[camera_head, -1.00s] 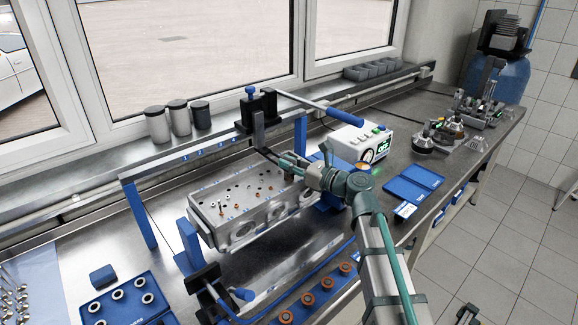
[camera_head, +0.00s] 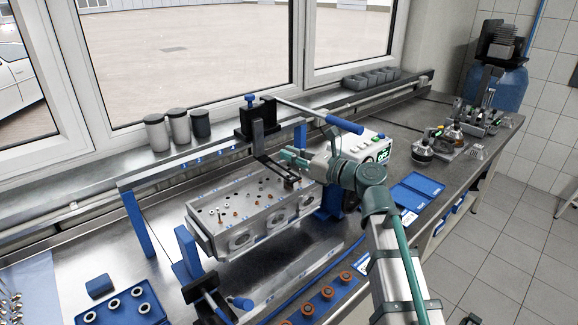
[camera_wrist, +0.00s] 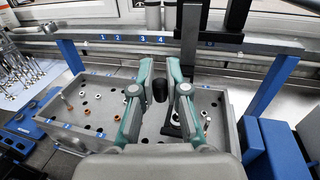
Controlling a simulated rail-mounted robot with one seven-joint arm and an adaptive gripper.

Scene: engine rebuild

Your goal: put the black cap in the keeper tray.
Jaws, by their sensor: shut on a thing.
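A black cap (camera_wrist: 159,89), a short dark cylinder, sits between the fingertips of my gripper (camera_wrist: 160,80) in the wrist view. My gripper is shut on it and holds it over the grey cylinder head (camera_wrist: 95,88). In the head view my gripper (camera_head: 287,157) is above the rear right part of the cylinder head (camera_head: 215,230), beside a black lever arm; the cap is too small to make out there. A flat blue tray (camera_head: 418,185) lies open on the bench to the right; I cannot tell whether it is the keeper tray.
The black lever arm (camera_head: 272,168) reaches out from a post over the cylinder head. A white device (camera_head: 372,148) stands behind my arm. Blue frame posts (camera_head: 137,220) flank the cylinder head. A blue tray of rings (camera_head: 125,305) is at front left. Dark canisters (camera_head: 200,123) stand on the sill.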

